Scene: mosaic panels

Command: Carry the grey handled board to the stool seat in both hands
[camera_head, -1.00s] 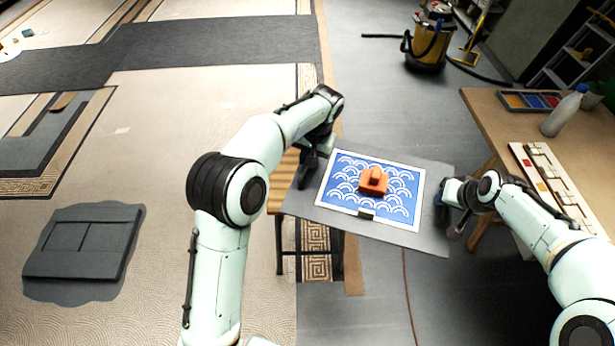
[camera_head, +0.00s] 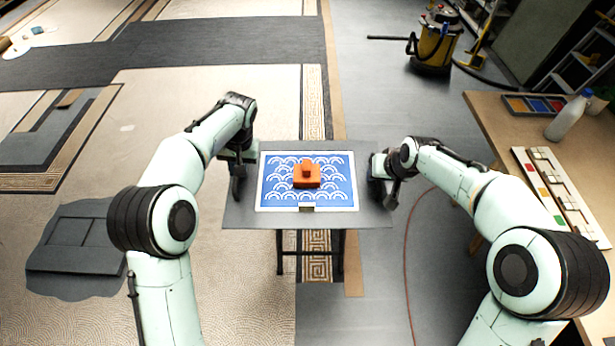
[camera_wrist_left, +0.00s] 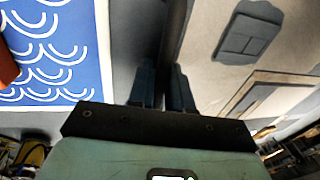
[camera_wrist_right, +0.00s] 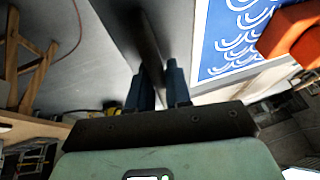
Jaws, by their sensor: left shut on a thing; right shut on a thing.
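The grey handled board (camera_head: 376,214) is level in the middle of the head view, between my two arms. It bears a blue panel with white wave arcs (camera_head: 335,198) and an orange block with a knob (camera_head: 307,182). My left gripper (camera_head: 238,180) is shut on the board's left handle, also seen in the left wrist view (camera_wrist_left: 165,85). My right gripper (camera_head: 388,190) is shut on its right handle, also seen in the right wrist view (camera_wrist_right: 160,85). The stool (camera_head: 338,255) shows only by its dark legs below the board; its seat is hidden, so I cannot tell whether the board touches it.
A wooden workbench (camera_head: 490,135) with a white bottle (camera_head: 568,116), a colour tray (camera_head: 548,104) and a tile strip (camera_head: 550,190) stands at right. A yellow vacuum (camera_head: 434,45) is at the back. A red cord (camera_head: 407,255) lies on the floor right of the stool.

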